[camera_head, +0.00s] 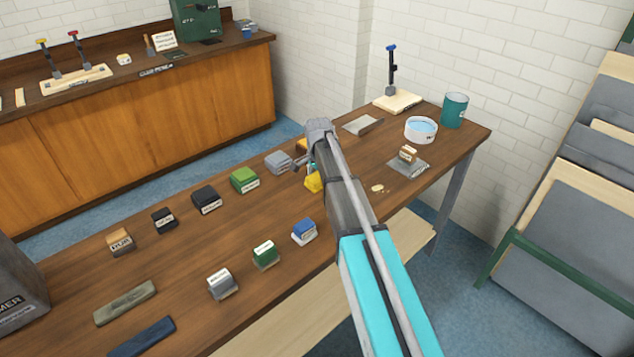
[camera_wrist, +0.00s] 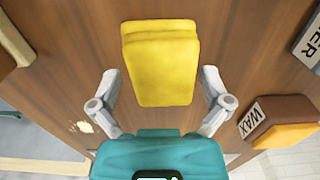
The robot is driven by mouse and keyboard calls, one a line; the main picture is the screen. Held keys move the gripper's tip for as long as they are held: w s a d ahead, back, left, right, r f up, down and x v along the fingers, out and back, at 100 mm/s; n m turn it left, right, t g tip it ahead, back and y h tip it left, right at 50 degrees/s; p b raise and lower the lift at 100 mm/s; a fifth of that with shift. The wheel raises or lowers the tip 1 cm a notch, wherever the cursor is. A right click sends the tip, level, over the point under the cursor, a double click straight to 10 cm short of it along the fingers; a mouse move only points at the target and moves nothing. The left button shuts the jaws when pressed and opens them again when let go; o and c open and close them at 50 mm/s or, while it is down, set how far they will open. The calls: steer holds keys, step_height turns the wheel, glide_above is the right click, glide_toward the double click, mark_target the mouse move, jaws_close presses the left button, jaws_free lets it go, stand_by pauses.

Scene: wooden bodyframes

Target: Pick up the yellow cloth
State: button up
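The yellow cloth (camera_wrist: 160,65) is a folded stack lying on the wooden table. In the wrist view it is ahead of my gripper (camera_wrist: 160,88), centred between the two spread fingers, with a gap on each side. In the head view only a small yellow part of the cloth (camera_head: 314,184) shows, because my arm covers the rest. My gripper is open and holds nothing. I cannot tell how high the fingertips are above the table.
A block marked WAX (camera_wrist: 272,112) lies right of the gripper in the wrist view. Several coloured blocks, such as a green one (camera_head: 244,178), stand on the workbench (camera_head: 190,245). A white water bowl (camera_head: 420,131) and a teal cup (camera_head: 454,110) stand at the far right end.

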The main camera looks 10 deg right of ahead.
steer(key=c, duration=0.6)
steer(key=shift+r, duration=0.15)
step_height(320, 180, up, 3)
steer(key=p, duration=0.3)
steer(key=s+r+p, duration=0.3)
steer(key=s, duration=0.1)
steer(key=s+r+p, duration=0.3)
steer(key=s, duration=0.2)
steer(key=s+r+p, duration=0.3)
steer(key=s+p, duration=0.1)
steer(key=s, duration=0.1)
steer(key=shift+r, duration=0.35)
